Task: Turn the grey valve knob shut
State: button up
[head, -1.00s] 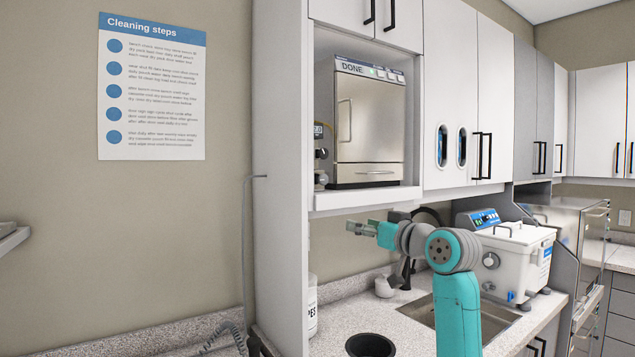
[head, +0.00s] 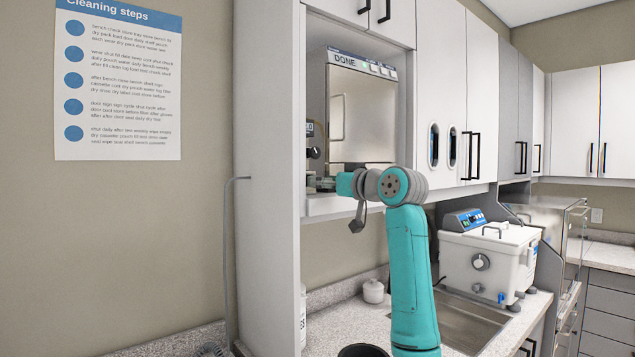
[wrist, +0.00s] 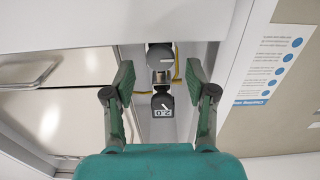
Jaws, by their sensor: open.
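The grey valve knob (wrist: 160,57) shows in the wrist view as a round knob with a white pointer line lying across the picture. It is between my fingertips' directions and ahead of them, with no visible contact. In the head view it is hidden, apparently behind my gripper. My gripper (wrist: 160,82) is open and empty, with one dark green finger pad on each side of the valve column. In the head view my gripper (head: 324,184) is at the lower left of the steriliser bay, pointing left and into it.
A black knob (wrist: 162,101) with a slanted white pointer and a small display sits beside the grey knob; it also shows in the head view (head: 316,153). A yellow hose (wrist: 176,72) runs close by. The steriliser (head: 362,110) reads DONE. The bay's side wall (head: 268,180) is close on the left.

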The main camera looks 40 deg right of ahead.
aim_at(318, 196)
jog(key=shift+w+a, duration=0.1)
jog(key=shift+w, duration=1.45)
grip_shut()
